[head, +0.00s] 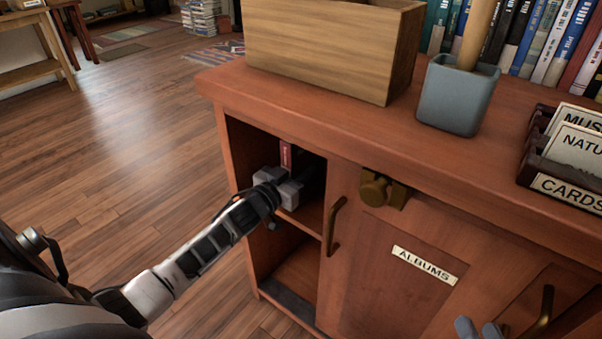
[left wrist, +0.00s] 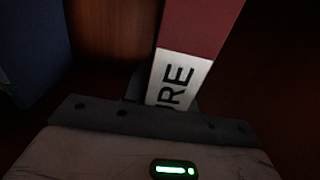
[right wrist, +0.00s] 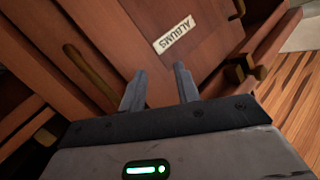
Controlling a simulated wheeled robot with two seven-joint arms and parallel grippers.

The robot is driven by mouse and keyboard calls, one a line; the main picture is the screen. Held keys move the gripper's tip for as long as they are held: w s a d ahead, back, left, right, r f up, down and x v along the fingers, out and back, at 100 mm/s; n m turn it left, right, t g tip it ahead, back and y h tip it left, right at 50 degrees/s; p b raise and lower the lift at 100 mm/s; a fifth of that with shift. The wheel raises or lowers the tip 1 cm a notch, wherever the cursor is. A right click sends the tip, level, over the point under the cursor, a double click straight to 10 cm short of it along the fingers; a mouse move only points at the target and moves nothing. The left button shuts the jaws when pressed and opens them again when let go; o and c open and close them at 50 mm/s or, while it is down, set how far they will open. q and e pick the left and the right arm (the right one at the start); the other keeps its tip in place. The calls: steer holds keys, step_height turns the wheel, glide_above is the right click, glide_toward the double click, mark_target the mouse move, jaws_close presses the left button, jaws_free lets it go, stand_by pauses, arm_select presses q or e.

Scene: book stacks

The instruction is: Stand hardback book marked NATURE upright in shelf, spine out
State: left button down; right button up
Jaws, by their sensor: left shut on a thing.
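The dark red hardback book (head: 286,155) stands roughly upright inside the open upper compartment of the wooden cabinet (head: 225,150). In the left wrist view the book (left wrist: 203,25) has a white label ending in "URE", with the rest hidden, and leans a little in the picture. My left gripper (head: 287,184) reaches into this compartment and is shut on the book; its fingers (left wrist: 160,98) are mostly dark. My right gripper (head: 478,327) is open and empty before the cabinet's doors; its two fingers (right wrist: 160,85) show apart in the right wrist view.
A dark blue object (left wrist: 30,50) stands left of the book in the compartment. The cabinet door marked ALBUMS (head: 375,275) is beside the opening. On top are a wooden box (head: 330,50), a blue-grey pot (head: 455,98) and a card holder (head: 540,165).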

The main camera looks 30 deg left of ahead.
arm_select(q)
steer(key=shift+r, duration=0.15)
steer(key=c, duration=1.1)
jaws_free()
steer(key=shift+f, duration=0.25)
steer(key=shift+r, duration=0.1)
steer(key=shift+s+r, duration=0.1)
steer(key=shift+s, duration=0.1)
steer(key=s+p, duration=0.1)
steer(key=s, duration=0.1)
steer(key=s+p, duration=0.1)
steer(key=s, duration=0.1)
steer(key=shift+s+a, duration=0.2)
steer(key=shift+s, duration=0.1)
steer(key=shift+s+a+p, duration=0.15)
steer(key=shift+s+p, duration=0.25)
steer(key=shift+s, duration=1.35)
steer(key=shift+s+a+p, duration=0.15)
steer(key=shift+s+p, duration=0.2)
steer(key=shift+s, duration=1.4)
arm_select(e)
steer(key=shift+s+d+f+n+g+h, duration=0.25)
steer(key=shift+d+f+n+g+h, duration=0.25)
steer(key=shift+d+f+n+h, duration=0.15)
steer(key=shift+a, duration=0.1)
